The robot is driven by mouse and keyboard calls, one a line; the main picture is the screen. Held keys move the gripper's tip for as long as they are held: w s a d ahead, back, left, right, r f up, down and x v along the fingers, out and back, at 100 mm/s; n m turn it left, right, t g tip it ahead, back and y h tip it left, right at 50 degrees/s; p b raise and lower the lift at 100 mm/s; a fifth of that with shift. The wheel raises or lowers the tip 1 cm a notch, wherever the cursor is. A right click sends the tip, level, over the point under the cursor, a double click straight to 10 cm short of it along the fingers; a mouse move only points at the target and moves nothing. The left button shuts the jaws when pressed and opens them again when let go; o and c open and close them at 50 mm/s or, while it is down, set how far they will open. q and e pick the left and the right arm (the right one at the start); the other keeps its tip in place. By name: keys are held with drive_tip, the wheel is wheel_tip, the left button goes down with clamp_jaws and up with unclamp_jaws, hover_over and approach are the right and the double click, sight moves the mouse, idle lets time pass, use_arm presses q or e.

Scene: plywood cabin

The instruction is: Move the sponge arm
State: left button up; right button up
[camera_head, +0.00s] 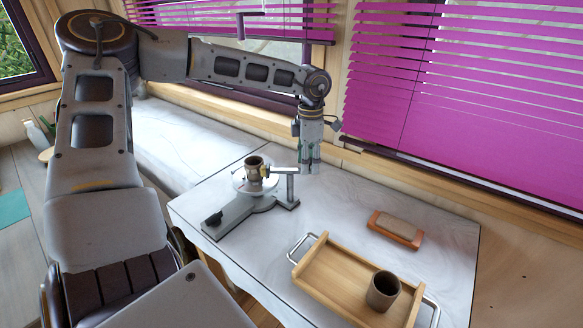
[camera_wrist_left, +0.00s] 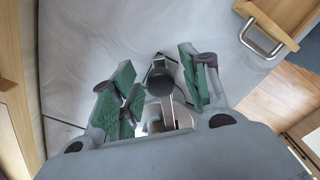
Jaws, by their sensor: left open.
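The sponge arm (camera_head: 281,168) is a short pale bar on an upright grey post (camera_head: 290,187). It reaches left to a brown cup (camera_head: 254,168) on a round plate; whether its end touches the cup I cannot tell. My left gripper (camera_head: 311,167) points down, open and empty, above and just right of the post. In the left wrist view its green-padded fingers (camera_wrist_left: 160,86) stand apart on either side of a dark round knob (camera_wrist_left: 159,83) with a pale bar below it. Contact is not visible. My right gripper is out of view.
The device's grey base (camera_head: 235,210) has a black knob at its front left. A wooden tray (camera_head: 318,277) with metal handles holds another brown cup (camera_head: 383,291). A tan block on an orange-brown holder (camera_head: 396,229) lies behind it. Purple blinds (camera_head: 450,90) hang behind the table.

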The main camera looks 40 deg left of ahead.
use_arm(q)
drive_tip(key=shift+r+p, duration=0.3)
drive_tip(key=shift+r, duration=0.8)
drive_tip(key=shift+r+p, duration=0.9)
drive_tip(key=shift+r, duration=0.55)
drive_tip(key=shift+r+p, duration=0.3)
drive_tip(key=shift+r, duration=0.55)
